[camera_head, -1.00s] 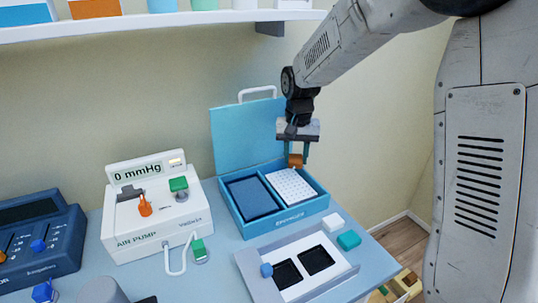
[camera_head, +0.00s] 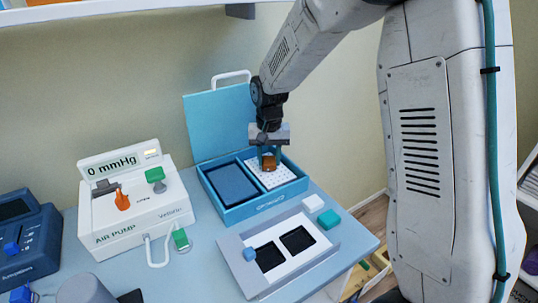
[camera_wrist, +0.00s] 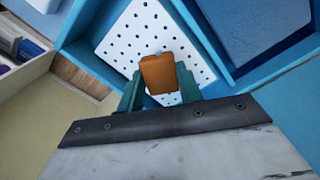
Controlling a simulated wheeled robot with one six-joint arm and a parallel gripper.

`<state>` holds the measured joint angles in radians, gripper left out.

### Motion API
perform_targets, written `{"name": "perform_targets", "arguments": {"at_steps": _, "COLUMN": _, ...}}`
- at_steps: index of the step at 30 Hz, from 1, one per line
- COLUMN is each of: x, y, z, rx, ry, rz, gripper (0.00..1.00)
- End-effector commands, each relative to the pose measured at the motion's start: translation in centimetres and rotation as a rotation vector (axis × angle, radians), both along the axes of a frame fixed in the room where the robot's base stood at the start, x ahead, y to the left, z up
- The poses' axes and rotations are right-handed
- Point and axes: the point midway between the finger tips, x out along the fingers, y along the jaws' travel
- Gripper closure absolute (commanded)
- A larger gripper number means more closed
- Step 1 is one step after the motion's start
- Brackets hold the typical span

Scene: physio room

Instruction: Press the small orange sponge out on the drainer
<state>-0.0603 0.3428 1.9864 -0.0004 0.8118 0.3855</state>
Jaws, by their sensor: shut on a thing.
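The small orange sponge (camera_head: 268,161) is between the fingers of my gripper (camera_head: 269,158), which is shut on it. The wrist view shows the orange sponge (camera_wrist: 158,73) between the two teal fingers of my gripper (camera_wrist: 160,88). It is over the drainer (camera_head: 283,177), a white plate with many holes in the right compartment of the blue case. The drainer (camera_wrist: 127,37) also shows behind the sponge in the wrist view. Whether the sponge touches the drainer is hard to tell.
The blue case (camera_head: 245,212) has an open lid and a dark blue left compartment (camera_head: 230,183). A white air pump (camera_head: 140,215) stands to its left. A grey tray with two dark wells (camera_head: 238,268), a white block (camera_head: 313,203) and a teal block (camera_head: 329,219) are in front.

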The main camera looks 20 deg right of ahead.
Motion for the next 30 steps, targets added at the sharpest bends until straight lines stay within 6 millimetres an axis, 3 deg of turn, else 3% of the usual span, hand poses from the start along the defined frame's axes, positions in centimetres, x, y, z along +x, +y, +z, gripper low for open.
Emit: {"name": "perform_targets", "arguments": {"at_steps": 30, "x": -0.02, "y": -0.03, "z": -0.47, "rx": 0.000, "ry": 0.001, "rz": 0.000, "gripper": 0.83}}
